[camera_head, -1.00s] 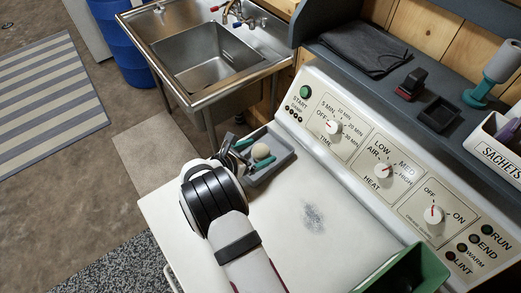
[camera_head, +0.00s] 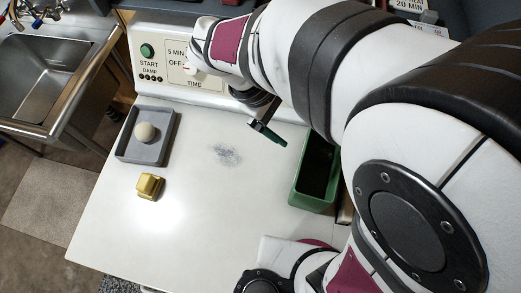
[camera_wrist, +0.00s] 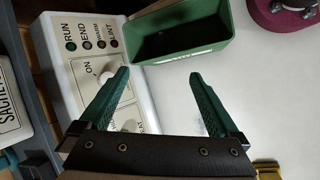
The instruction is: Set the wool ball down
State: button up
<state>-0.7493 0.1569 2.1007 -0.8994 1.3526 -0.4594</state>
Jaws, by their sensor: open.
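The wool ball (camera_head: 146,132), pale cream and round, rests in the shallow grey tray (camera_head: 126,152) at the left of the white worktop. Nothing touches it from above. My gripper (camera_head: 268,131) is well to the right of the tray, above the worktop near the green bin. In the wrist view my gripper (camera_wrist: 160,78) has its two green fingers spread wide with nothing between them. The ball and the tray do not show in the wrist view.
The open green bin (camera_head: 303,190) stands right of my gripper; it also shows in the wrist view (camera_wrist: 184,55). A small yellow object (camera_head: 150,186) sits in front of the tray. The control panel (camera_head: 152,65) rises behind.

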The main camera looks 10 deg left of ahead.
jog(key=s+d+r+m+g+y, duration=0.1)
jog(key=s+d+m+y, duration=0.2)
jog(key=s+m, duration=0.4)
jog(key=s+d+m+g+y, duration=0.1)
jog(key=s+d+m+y, duration=0.3)
jog(key=s+m, duration=0.3)
jog(key=m, duration=0.4)
jog(key=shift+d+r, duration=0.25)
jog(key=shift+r, duration=0.1)
